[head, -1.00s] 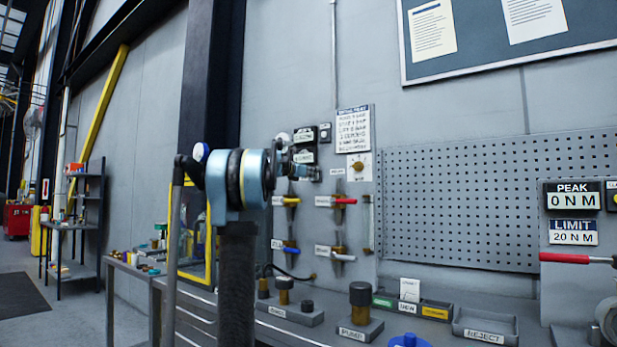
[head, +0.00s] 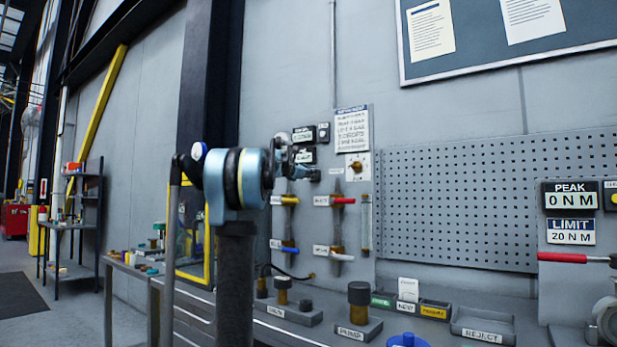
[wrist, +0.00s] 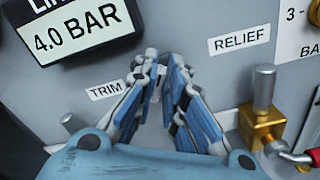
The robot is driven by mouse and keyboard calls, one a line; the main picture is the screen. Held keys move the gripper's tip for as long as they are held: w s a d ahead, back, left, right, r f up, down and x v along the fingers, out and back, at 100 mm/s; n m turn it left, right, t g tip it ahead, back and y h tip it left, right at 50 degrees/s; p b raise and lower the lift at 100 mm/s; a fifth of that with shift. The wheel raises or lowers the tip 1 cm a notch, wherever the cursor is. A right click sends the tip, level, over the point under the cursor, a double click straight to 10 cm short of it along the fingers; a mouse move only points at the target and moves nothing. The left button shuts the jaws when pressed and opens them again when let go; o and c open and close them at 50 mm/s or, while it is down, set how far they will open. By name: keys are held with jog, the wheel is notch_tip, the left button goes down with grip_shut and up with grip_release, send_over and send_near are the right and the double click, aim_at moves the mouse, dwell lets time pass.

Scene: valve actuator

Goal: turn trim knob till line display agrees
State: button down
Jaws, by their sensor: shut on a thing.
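In the wrist view the line display (wrist: 82,36) reads 4.0 BAR; its heading is cut off by the frame's top edge. The TRIM label (wrist: 106,89) is on the grey panel, just left of my fingers. My gripper (wrist: 164,62) points at the panel with its blue-padded fingers close together at the tips, shut on the trim knob. The knob is hidden between the fingers, so its angle cannot be seen. In the head view my gripper (head: 308,175) is at the valve panel, partly hidden behind my arm.
The RELIEF label (wrist: 239,40) and a brass valve (wrist: 262,122) with a red handle are close to the right of my fingers. In the head view the bench below holds a pump block (head: 358,325) and a reject tray (head: 484,327). A pegboard (head: 460,200) is to the right.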

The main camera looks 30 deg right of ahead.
jog(key=c, duration=1.7)
grip_release()
jog(key=shift+o, duration=0.2)
jog(key=shift+a, duration=0.1)
jog(key=v, duration=1.2)
jog(key=shift+f, duration=0.15)
jog(key=s+a+f+m+g+y, duration=0.1)
jog(key=s+a+f+m+y, duration=0.4)
jog(key=s+a+f, duration=0.7)
jog(key=s+a+f+m+g+y, duration=0.2)
jog(key=s+a+f+m+y, duration=0.3)
jog(key=f, duration=2.5)
jog(key=s+a+f+m+g+y, duration=0.1)
jog(key=s+a+f+m+y, duration=0.5)
jog(key=s+a+f, duration=1.3)
jog(key=a+f, duration=0.2)
jog(key=a, duration=0.3)
jog(key=shift+s+g+y, duration=0.25)
jog(key=shift+g+y, duration=0.05)
